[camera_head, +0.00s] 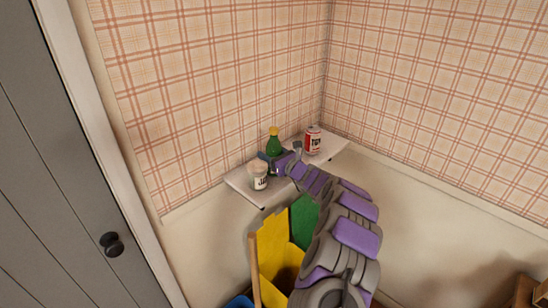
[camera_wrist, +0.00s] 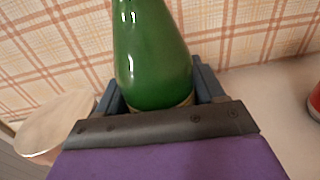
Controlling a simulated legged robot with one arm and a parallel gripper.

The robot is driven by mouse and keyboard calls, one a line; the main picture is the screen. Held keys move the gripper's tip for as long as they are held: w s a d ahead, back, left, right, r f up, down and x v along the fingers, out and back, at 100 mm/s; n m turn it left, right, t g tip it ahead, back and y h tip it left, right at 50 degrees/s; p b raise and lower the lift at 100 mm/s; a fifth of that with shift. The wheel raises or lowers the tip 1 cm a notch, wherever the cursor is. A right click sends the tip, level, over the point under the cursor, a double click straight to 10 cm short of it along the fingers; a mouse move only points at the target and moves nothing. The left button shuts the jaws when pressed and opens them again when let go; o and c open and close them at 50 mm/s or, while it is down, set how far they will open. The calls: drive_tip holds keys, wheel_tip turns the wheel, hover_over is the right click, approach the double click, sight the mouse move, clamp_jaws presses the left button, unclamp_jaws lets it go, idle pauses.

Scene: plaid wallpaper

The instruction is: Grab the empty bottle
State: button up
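A green bottle (camera_head: 274,146) with a yellow cap stands upright on a white corner shelf (camera_head: 243,184). In the wrist view the bottle (camera_wrist: 152,55) fills the space between my fingers, its lower part close to both. My gripper (camera_head: 281,152) is at the shelf with its fingers spread, one on each side of the bottle. In the wrist view the gripper (camera_wrist: 160,88) shows a finger at each side of the bottle. I cannot see what is inside the bottle, and its base is hidden.
A pale cup with a lid (camera_head: 258,176) stands left of my gripper, close by. A red and white can (camera_head: 313,140) stands to the right on the shelf. Plaid walls close in behind. Yellow (camera_head: 272,243) and green bins stand below, and a grey door (camera_head: 60,180) is at left.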

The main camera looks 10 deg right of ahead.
drive_tip(key=c, duration=0.5)
